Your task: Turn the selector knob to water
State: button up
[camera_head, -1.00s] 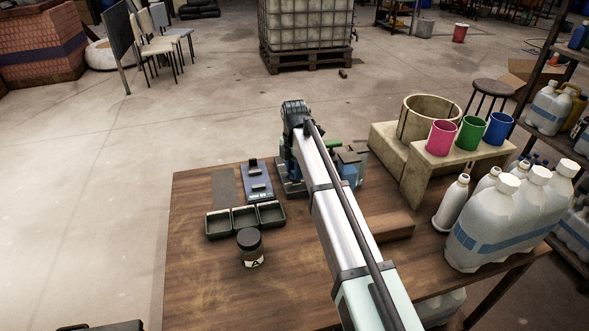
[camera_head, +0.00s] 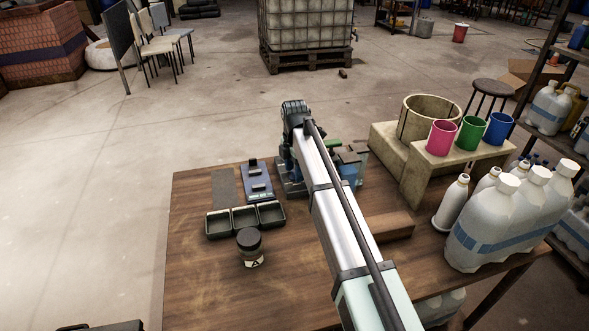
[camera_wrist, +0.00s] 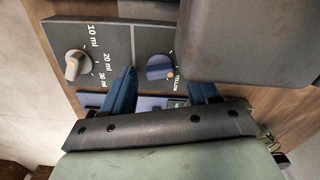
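In the wrist view, the blue selector knob (camera_wrist: 159,68) sits on a dark grey panel (camera_wrist: 105,38). An orange dot marks its right side, near a label that seems to read "YELLOW". I cannot make out a water label. My gripper (camera_wrist: 162,80) is open, with one blue finger on each side of the blue knob in the picture and gaps between. The right fingertip is partly hidden by a dark grey block. A beige knob (camera_wrist: 77,64) with 10, 20 and 30 ml marks is to the left. In the head view, my arm hides the gripper and the panel.
The dark grey block (camera_wrist: 248,38) is close at the panel's right. On the wooden table (camera_head: 205,285) are black trays (camera_head: 245,219), a dark-lidded jar (camera_head: 250,248) and a blue scale-like device (camera_head: 258,181). White bottles (camera_head: 497,225) and coloured cups (camera_head: 441,138) stand right. The table's front left is clear.

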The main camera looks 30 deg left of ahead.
aim_at(294, 172)
notch_tip(294, 172, up, 14)
dwell(0.8)
jog(key=shift+f, duration=0.1)
jog(key=shift+n, duration=0.7)
notch_tip(294, 172, down, 14)
jog(key=shift+r, duration=0.15)
dwell(0.4)
